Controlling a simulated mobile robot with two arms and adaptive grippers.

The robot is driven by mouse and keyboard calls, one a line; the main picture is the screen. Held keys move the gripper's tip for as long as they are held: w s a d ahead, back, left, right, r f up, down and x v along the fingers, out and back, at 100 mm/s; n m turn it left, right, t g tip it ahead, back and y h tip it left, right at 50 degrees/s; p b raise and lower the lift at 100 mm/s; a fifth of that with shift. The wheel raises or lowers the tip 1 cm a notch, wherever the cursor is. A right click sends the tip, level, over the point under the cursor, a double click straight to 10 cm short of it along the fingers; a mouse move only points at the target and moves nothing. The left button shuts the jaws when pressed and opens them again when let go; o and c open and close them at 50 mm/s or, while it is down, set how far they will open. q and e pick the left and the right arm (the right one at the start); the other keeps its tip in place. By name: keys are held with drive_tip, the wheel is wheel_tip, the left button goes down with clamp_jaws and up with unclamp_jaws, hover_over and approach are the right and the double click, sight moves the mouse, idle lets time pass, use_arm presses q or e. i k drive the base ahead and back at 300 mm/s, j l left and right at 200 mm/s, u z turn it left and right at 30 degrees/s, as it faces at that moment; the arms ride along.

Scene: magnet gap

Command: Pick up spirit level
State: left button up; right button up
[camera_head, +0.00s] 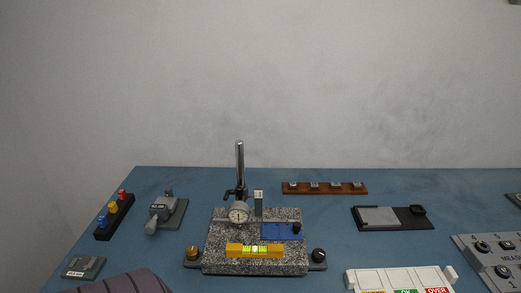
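The yellow spirit level (255,251) lies flat near the front edge of the speckled granite plate (222,265), with a bright green vial at its middle. Nothing touches it from above. Neither of my grippers is in the head view.
A dial gauge (238,215) on an upright post (240,165) stands behind the level, with a blue piece (281,232) at its right. Knobs flank the plate. A wooden strip (324,188), a black tray (420,223) and a white sorting tray (400,278) lie to the right.

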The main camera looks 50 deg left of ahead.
sight(232, 250)
drive_tip(key=u, duration=1.6)
drive_tip(key=j+z, duration=0.3)
drive_tip(key=k+j+z, duration=0.25)
drive_tip(key=j, duration=0.15)
drive_tip(key=i+j, duration=0.05)
drive_tip(key=i, duration=0.05)
